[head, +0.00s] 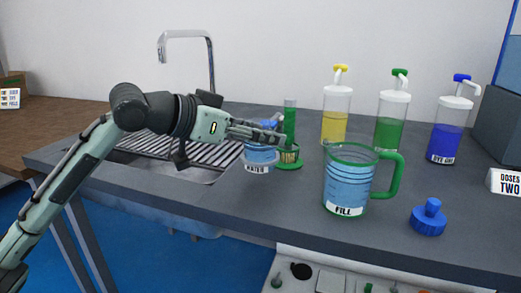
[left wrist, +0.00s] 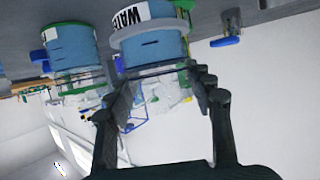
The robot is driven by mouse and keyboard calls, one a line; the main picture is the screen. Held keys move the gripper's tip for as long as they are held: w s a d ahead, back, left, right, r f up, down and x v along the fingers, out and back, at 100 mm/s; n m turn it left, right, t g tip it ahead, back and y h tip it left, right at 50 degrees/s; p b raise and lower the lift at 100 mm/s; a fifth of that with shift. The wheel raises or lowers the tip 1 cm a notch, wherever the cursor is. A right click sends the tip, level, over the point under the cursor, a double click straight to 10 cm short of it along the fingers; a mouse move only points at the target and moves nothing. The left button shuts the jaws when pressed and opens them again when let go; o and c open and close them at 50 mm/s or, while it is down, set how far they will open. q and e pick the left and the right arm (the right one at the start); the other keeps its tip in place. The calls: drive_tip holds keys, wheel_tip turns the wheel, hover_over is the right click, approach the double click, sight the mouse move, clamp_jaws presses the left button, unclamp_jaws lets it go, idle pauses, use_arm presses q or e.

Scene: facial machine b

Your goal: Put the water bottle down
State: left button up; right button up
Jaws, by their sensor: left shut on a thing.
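The water bottle (head: 260,158), blue with a white WATER label, is upright at the counter's edge of the sink in the head view. It also shows upside down in the left wrist view (left wrist: 152,48). My left gripper (head: 272,138) reaches over from the left and is shut on the upper part of the bottle. In the left wrist view its fingers (left wrist: 165,80) lie on either side of the bottle's top. I cannot tell whether the bottle's base touches the counter. My right gripper is not in view.
A green stand (head: 290,130) is close right of the bottle. A blue FILL jug (head: 347,182) with green handle and a blue lid (head: 429,218) stand further right. Yellow (head: 335,120), green (head: 391,120) and blue (head: 448,130) pump bottles line the back. The front-middle counter is clear.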

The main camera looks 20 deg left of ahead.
sight(260, 152)
use_arm(q)
wheel_tip(260, 152, down, 4)
drive_tip(key=shift+r, duration=0.2)
drive_tip(key=o, duration=1.3)
drive_tip(key=shift+f, duration=0.15)
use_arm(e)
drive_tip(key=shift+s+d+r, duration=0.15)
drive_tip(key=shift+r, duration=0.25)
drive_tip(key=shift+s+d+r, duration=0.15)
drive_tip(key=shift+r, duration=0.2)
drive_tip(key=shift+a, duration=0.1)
